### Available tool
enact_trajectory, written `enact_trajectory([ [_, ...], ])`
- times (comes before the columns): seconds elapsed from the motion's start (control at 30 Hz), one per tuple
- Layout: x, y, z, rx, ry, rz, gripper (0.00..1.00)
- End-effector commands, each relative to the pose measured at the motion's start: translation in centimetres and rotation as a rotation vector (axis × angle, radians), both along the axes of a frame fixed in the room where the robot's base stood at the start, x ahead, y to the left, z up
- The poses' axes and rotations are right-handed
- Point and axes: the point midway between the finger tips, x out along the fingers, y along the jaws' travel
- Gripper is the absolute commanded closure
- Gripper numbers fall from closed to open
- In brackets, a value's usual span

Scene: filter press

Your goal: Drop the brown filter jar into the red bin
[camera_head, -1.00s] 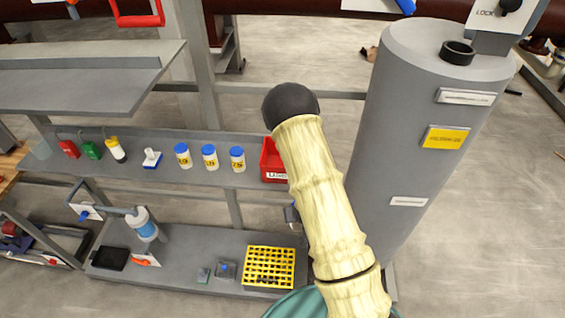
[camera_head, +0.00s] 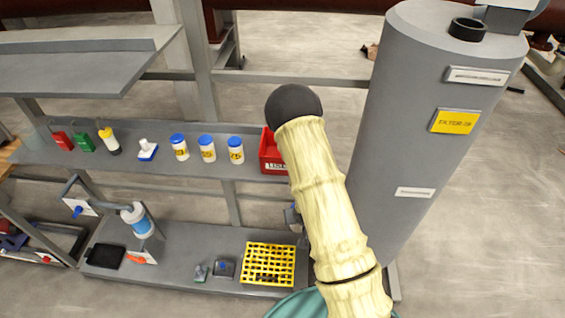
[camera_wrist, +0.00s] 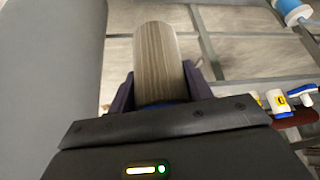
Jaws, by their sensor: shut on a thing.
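In the wrist view, my gripper (camera_wrist: 160,97) is shut on the brown filter jar (camera_wrist: 157,62), a ribbed grey-brown cylinder held between the two dark fingers. A bit of blue shows at its base, by the gripper body. In the head view my own pale arm stands in front, and the gripper and jar are hidden. The red bin (camera_head: 272,160) sits at the right end of the grey shelf, with a white label on its front. My arm covers its right side. The gripper's distance from the bin cannot be told.
Several jars with blue lids (camera_head: 207,148) stand left of the bin. A large grey tank (camera_head: 420,130) rises to the right of my arm. A yellow rack (camera_head: 269,264) and a blue filter housing (camera_head: 140,221) are on the lower bench (camera_head: 190,255). Open floor lies behind.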

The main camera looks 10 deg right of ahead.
Motion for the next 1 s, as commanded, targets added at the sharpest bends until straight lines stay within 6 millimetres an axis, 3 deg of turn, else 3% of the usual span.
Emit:
enact_trajectory([
  [0.03,0.0,0.0,-2.4,0.0,0.0,-0.001,0.75],
  [0.3,0.0,-0.1,-8.0,0.0,-0.001,-0.002,0.75],
  [0.4,0.0,0.0,-9.3,0.001,-0.001,-0.002,0.75],
  [1.0,0.0,0.1,-9.7,0.0,-0.001,0.001,0.75],
])
